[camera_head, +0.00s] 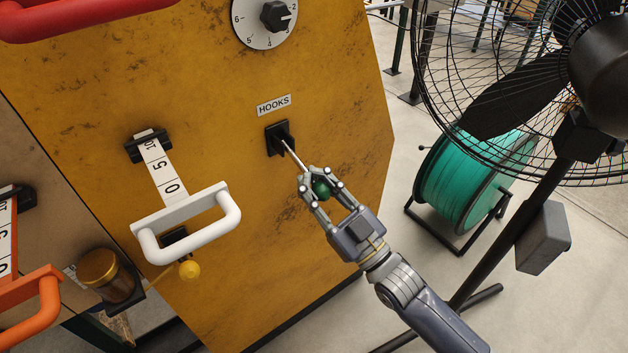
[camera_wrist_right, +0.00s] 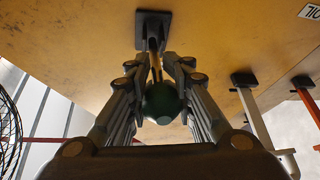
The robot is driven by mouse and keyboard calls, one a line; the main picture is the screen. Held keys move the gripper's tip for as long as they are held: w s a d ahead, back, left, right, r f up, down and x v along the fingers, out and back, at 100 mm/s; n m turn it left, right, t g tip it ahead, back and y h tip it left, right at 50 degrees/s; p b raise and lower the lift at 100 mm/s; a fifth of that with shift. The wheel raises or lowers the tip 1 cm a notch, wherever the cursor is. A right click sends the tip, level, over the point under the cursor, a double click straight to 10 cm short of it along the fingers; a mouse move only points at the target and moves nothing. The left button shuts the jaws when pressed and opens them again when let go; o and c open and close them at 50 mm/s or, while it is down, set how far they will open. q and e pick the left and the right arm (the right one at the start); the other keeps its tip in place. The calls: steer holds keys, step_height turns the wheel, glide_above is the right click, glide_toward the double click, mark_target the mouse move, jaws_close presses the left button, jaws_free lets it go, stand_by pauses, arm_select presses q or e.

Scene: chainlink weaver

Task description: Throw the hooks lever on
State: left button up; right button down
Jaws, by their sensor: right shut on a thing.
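The hooks lever is a thin metal rod (camera_head: 292,153) with a dark green ball knob (camera_head: 321,188). It comes out of a black square mount (camera_head: 279,138) below the "HOOKS" label (camera_head: 273,105) on the yellow panel. The rod slants down and right in the head view. My right gripper (camera_head: 320,182) has its fingers closed around the green knob. In the right wrist view the knob (camera_wrist_right: 161,103) sits between the two fingers, with the mount (camera_wrist_right: 153,30) beyond it. My left gripper is not in view.
Left of the lever, a white handle (camera_head: 190,222) hangs on a numbered strip, with a small yellow knob (camera_head: 189,269) below. An orange handle (camera_head: 30,300) is at far left. A dial (camera_head: 265,20) is above. A fan (camera_head: 520,100) and teal reel (camera_head: 465,180) stand right.

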steer(key=shift+w+a+f, duration=0.1)
steer(key=shift+f, duration=0.85)
steer(key=c, duration=1.4)
jaws_free()
steer(key=shift+o, duration=0.4)
steer(key=shift+w+a+r, duration=0.15)
steer(key=shift+w, duration=0.1)
steer(key=shift+s+r, duration=0.1)
steer(key=shift+r, duration=0.05)
steer(key=v, duration=1.2)
